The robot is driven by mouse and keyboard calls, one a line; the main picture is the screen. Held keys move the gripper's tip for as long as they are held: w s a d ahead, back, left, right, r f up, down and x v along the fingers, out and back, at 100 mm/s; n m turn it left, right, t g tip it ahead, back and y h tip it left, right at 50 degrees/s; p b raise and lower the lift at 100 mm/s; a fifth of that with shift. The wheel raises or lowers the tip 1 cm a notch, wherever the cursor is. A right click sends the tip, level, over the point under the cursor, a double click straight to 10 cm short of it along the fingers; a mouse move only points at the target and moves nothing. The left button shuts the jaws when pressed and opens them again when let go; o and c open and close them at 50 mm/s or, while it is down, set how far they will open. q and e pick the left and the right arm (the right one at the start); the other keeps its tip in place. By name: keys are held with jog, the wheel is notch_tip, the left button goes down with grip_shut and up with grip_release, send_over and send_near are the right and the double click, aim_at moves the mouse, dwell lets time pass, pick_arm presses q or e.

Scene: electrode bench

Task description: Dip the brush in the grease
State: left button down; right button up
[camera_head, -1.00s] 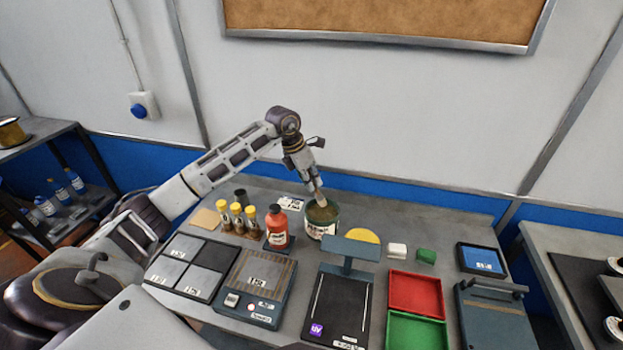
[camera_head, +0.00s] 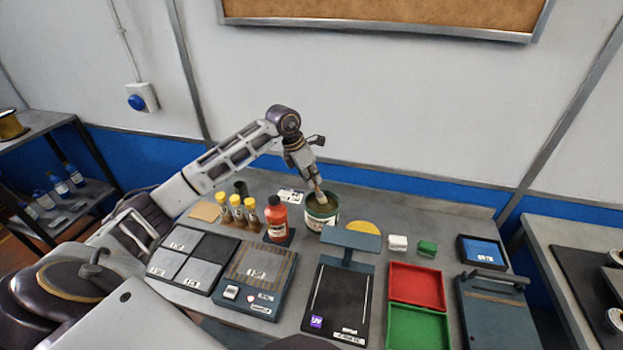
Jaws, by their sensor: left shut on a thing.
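The grease tin (camera_head: 322,217) is an open, round, dark green can with a pale label, standing towards the back of the bench. My left gripper (camera_head: 317,184) is just above the tin, pointing down, and is shut on the brush (camera_head: 321,196). The brush's lower part is at the tin's mouth. Its tip is too small to make out, so I cannot tell how deep it is or whether it touches the grease. My right gripper is not in view.
A red bottle (camera_head: 277,220) stands close left of the tin, with several yellow-capped tubes (camera_head: 236,212) beyond it. A stand with a flat blue top (camera_head: 350,238) is close in front. Red (camera_head: 416,287) and green (camera_head: 418,328) trays lie to the right.

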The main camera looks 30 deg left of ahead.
pick_arm(q)
jog(key=shift+f, duration=0.2)
dwell(0.6)
jog(key=shift+f+b, duration=0.35)
dwell(0.6)
jog(key=shift+f, duration=0.2)
dwell(0.5)
dwell(0.5)
